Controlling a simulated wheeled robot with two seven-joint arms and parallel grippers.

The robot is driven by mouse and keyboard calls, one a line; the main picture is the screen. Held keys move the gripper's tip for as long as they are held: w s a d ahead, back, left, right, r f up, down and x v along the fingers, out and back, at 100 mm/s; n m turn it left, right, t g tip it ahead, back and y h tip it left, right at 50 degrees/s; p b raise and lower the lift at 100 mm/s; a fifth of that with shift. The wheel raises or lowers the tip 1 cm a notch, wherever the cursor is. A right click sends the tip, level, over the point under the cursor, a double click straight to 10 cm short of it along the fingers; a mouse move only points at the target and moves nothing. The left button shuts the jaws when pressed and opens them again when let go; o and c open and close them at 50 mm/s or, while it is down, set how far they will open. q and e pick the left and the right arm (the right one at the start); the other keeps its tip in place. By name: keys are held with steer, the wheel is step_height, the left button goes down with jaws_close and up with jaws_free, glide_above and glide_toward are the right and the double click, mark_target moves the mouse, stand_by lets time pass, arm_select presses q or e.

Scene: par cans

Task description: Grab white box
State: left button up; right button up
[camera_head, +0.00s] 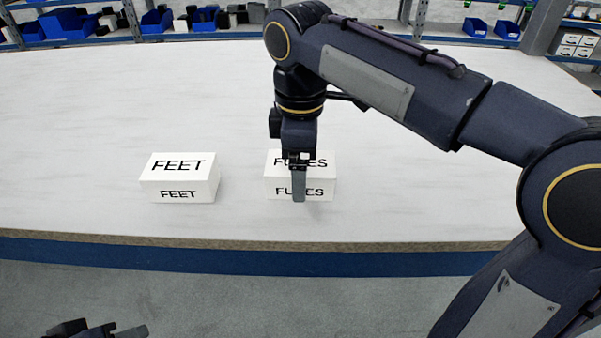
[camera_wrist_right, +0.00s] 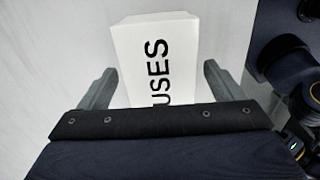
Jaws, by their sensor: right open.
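Two white boxes sit on the table. The left one, labelled FEET (camera_head: 180,178), stands apart from my arms. The right one, labelled FUSES (camera_head: 322,180), is partly hidden behind my right gripper (camera_head: 298,182). In the right wrist view the FUSES box (camera_wrist_right: 165,55) lies between the two spread fingers of my right gripper (camera_wrist_right: 160,88), with a gap on each side. The right gripper is open and points down at this box. My left gripper (camera_head: 105,331) shows only in part at the bottom left edge, away from both boxes; its jaw state is unclear.
The white table (camera_head: 90,110) is clear around and behind the boxes. Its front edge with a blue band (camera_head: 250,260) runs just in front of them. Shelves with blue bins (camera_head: 65,24) stand far behind.

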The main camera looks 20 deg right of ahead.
steer(key=c, duration=1.2)
steer(key=shift+o, duration=0.2)
steer(key=shift+r, duration=0.1)
